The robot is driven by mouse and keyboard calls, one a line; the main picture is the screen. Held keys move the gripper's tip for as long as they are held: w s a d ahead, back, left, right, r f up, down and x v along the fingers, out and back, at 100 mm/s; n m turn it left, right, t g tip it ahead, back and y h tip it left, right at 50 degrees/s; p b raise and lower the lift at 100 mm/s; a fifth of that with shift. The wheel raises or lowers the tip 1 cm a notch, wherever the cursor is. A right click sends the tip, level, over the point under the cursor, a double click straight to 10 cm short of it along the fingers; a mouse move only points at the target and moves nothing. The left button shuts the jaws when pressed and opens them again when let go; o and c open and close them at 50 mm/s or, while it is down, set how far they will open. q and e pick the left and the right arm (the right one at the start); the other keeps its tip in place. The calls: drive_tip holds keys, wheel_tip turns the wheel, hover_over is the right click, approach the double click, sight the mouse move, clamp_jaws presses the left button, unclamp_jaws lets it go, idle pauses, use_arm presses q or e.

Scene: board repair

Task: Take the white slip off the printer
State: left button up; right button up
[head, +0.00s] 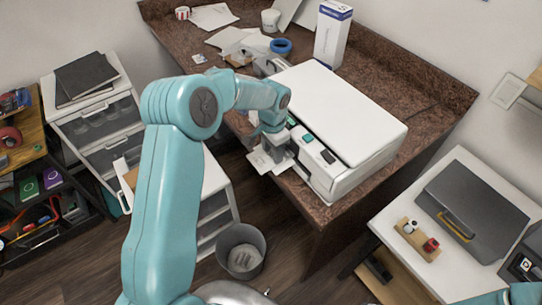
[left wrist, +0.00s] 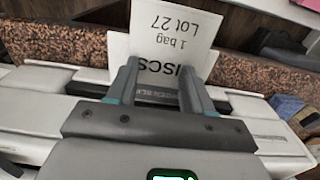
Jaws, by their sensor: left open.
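The printer (head: 335,110) is a long white machine on the brown stone counter, with buttons along its front. The white slip (head: 262,163) sticks out at the printer's front, over the counter edge. In the left wrist view the slip (left wrist: 165,35) carries upside-down print, including "1 bag" and "Lot 27". My left gripper (head: 276,151) is at the printer's front, over the slip. In the left wrist view its two fingers (left wrist: 158,70) are apart, with part of the slip showing between them. I cannot tell whether they touch it. My right gripper is out of view.
A tall white box (head: 333,35) and blue tape roll (head: 281,46) stand behind the printer. A grey bin (head: 241,250) is on the floor below. A white table (head: 455,190) with a dark case (head: 470,208) is at right. Drawers stand at left.

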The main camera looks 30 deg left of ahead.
sight(271, 156)
use_arm(q)
drive_tip(key=shift+f, duration=0.1)
drive_tip(key=c, duration=0.5)
drive_tip(key=shift+s+a, duration=0.1)
drive_tip(key=shift+s, duration=0.05)
clamp_jaws()
drive_tip(key=shift+a+b, duration=0.15)
drive_tip(key=shift+b, duration=0.25)
wheel_tip(271, 156, up, 7)
drive_tip(key=shift+r+b, duration=0.1)
drive_tip(key=shift+b, duration=0.8)
drive_tip(key=s+a+b, duration=0.2)
drive_tip(key=s+a, duration=0.2)
drive_tip(key=a, duration=0.4)
drive_tip(key=s+a+b, duration=0.2)
drive_tip(key=s+a, duration=0.3)
drive_tip(key=a, duration=0.4)
drive_tip(key=shift+a, duration=0.15)
